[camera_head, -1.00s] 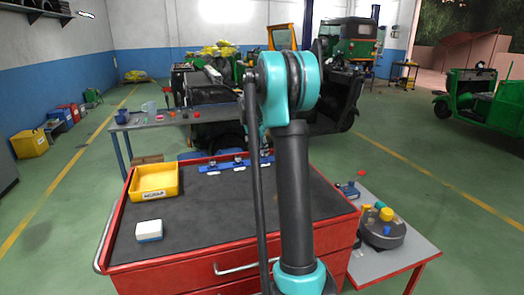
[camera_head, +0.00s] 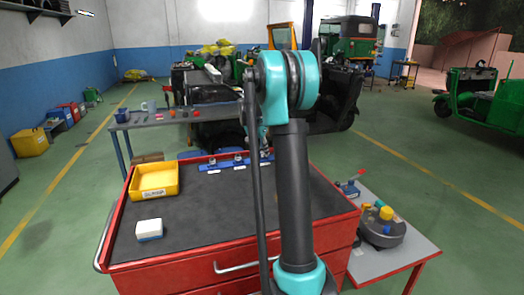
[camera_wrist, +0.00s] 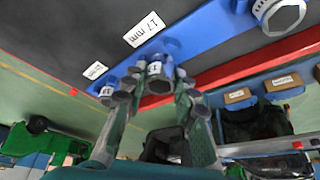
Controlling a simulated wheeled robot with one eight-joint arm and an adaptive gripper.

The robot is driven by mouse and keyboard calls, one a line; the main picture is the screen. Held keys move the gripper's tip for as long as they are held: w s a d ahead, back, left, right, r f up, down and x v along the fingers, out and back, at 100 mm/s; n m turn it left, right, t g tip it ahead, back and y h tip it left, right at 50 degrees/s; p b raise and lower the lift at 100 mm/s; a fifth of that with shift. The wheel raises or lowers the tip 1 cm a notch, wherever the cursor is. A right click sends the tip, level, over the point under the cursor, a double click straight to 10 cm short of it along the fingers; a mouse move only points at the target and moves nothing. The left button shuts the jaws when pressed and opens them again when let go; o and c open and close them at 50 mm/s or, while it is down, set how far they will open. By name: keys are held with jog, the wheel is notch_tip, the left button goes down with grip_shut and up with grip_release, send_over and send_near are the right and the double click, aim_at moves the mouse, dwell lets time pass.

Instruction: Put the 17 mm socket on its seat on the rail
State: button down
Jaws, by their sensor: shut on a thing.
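My gripper (camera_wrist: 156,86) shows in the wrist view, shut on a silver socket with a blue band (camera_wrist: 155,70), taken to be the 17 mm one. The socket is between the two fingertips, over or close beside the blue rail (camera_wrist: 206,32). A white label reading 17 mm (camera_wrist: 145,29) lies beside it, and a round blue seat (camera_wrist: 172,44) shows just past the socket. I cannot tell whether the socket touches the rail. In the head view the rail (camera_head: 225,167) lies at the cart's back edge; my arm hides the gripper there.
Another socket (camera_wrist: 280,12) stands on the rail at upper right in the wrist view, and one (camera_wrist: 108,91) is by the left finger. A yellow bin (camera_head: 154,180) and a white-and-blue box (camera_head: 149,229) sit on the cart's dark top (camera_head: 205,215). Its middle is clear.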

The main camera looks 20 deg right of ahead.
jog(key=shift+s+a+f, duration=0.1)
jog(key=shift+s+f, duration=0.1)
jog(key=shift+f, duration=0.35)
dwell(0.9)
jog(key=shift+w+f, duration=0.1)
jog(key=shift+f, duration=0.15)
dwell(0.8)
jog(key=c, duration=1.4)
grip_release()
jog(key=shift+c, duration=0.2)
jog(key=shift+o, duration=1.2)
jog(key=shift+w+f, duration=0.3)
jog(key=o, duration=0.3)
jog(key=shift+r, duration=0.1)
jog(key=shift+o, duration=0.3)
jog(key=o, duration=0.5)
jog(key=shift+r, duration=0.1)
